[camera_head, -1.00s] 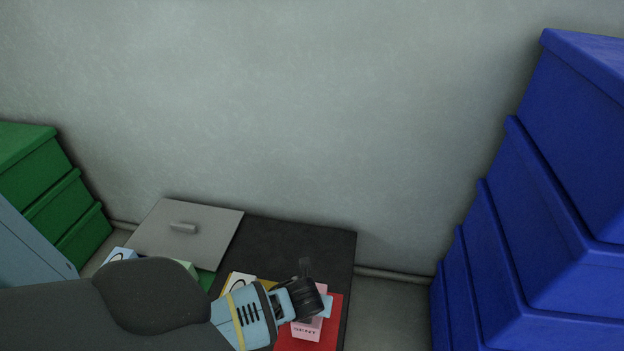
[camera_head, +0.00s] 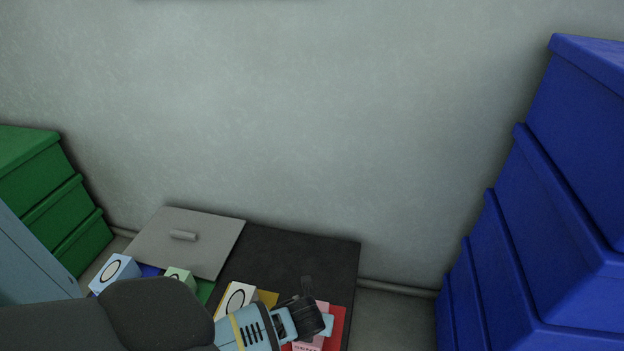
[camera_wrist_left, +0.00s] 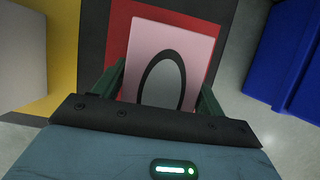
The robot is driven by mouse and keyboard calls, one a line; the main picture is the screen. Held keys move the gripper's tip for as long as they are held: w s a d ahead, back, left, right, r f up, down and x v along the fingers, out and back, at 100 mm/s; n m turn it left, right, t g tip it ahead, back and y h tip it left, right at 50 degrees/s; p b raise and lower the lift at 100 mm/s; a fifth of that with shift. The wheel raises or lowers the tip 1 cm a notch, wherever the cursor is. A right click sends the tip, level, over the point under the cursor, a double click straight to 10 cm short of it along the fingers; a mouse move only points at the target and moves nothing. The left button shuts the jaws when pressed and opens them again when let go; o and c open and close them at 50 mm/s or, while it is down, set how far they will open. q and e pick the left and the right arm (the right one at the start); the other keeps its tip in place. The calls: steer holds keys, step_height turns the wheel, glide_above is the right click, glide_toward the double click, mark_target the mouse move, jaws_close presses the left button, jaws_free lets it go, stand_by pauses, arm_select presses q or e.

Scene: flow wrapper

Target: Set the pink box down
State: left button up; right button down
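The pink box (camera_wrist_left: 172,45), with a dark ring on its face, is over the red square (camera_wrist_left: 119,38). In the head view the box (camera_head: 312,342) is partly covered by my left gripper (camera_head: 318,326). In the left wrist view the left gripper's two fingers (camera_wrist_left: 160,90) flank the box closely on both sides and look shut on it. Whether the box's underside touches the red square cannot be seen. My right gripper is in neither view.
On the dark table (camera_head: 290,258) are a white box (camera_head: 236,300) on yellow, a light green box (camera_head: 180,278) and a light blue box (camera_head: 115,272). A grey plate with a handle (camera_head: 190,240) lies behind. Blue crates (camera_head: 560,190) stand right, green crates (camera_head: 45,195) left.

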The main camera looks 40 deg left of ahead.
arm_select(q)
steer(key=shift+o, duration=1.3)
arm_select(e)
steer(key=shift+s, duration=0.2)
arm_select(q)
steer(key=shift+r, duration=0.15)
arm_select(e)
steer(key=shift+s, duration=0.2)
arm_select(q)
steer(key=p+v, duration=0.5)
steer(key=v, duration=0.6)
steer(key=shift+w, duration=0.1)
steer(key=shift+s+d+r+p, duration=0.1)
steer(key=shift+s+r+p, duration=0.2)
steer(key=shift+r, duration=0.2)
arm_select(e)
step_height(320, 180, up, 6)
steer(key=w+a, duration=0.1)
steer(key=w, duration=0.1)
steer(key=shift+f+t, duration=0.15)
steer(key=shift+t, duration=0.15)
arm_select(q)
steer(key=shift+s, duration=0.1)
